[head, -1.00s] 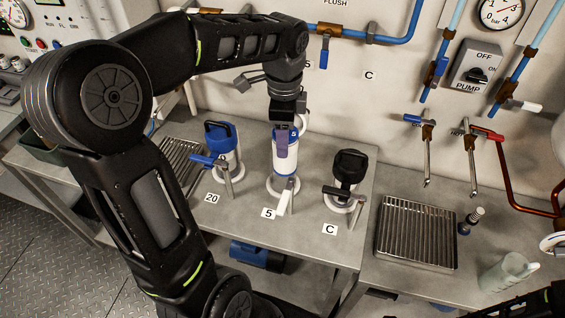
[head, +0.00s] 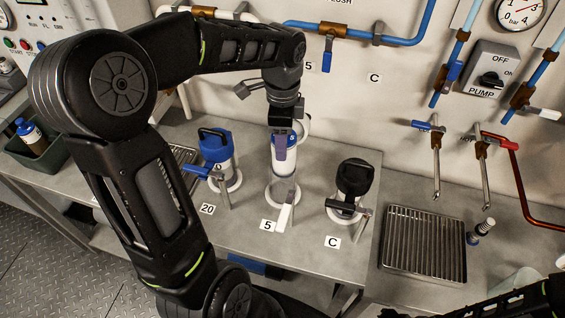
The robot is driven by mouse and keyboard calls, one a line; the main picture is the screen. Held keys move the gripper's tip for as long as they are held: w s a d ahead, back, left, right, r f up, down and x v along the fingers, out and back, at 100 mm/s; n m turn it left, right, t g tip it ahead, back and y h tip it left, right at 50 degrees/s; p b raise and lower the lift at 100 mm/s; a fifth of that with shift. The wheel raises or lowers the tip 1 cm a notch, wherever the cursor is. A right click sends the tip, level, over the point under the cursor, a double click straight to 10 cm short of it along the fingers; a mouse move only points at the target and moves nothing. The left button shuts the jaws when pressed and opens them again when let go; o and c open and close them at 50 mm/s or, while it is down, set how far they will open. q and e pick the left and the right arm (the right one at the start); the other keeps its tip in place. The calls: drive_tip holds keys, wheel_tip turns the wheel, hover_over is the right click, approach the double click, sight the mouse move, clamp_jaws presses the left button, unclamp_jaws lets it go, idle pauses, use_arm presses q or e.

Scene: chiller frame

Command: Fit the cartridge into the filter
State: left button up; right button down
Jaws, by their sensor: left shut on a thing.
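My left gripper (head: 281,146) points down over the middle station, marked 5. It is shut on a white and blue cylinder (head: 291,163), which I take for the cartridge. The cylinder is upright above a white ring base (head: 273,196) with a white-handled valve (head: 285,217) in front. The gripper hides part of the cylinder. I cannot tell how far its lower end is inside the filter at this station. A blue-topped filter (head: 216,150) stands at the left, marked 20. A black-topped filter (head: 353,178) stands at the right, marked C. My right gripper is not in view.
A slatted metal tray (head: 424,245) lies on the right bench, with a small fitting (head: 481,232) beside it. A green bin (head: 45,158) at the left holds a blue-capped bottle (head: 27,129). Pipes and valves line the back wall. The bench front is clear.

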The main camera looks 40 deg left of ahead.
sight(283, 170)
use_arm(q)
drive_tip(key=shift+f, duration=0.8)
drive_tip(key=shift+r, duration=0.1)
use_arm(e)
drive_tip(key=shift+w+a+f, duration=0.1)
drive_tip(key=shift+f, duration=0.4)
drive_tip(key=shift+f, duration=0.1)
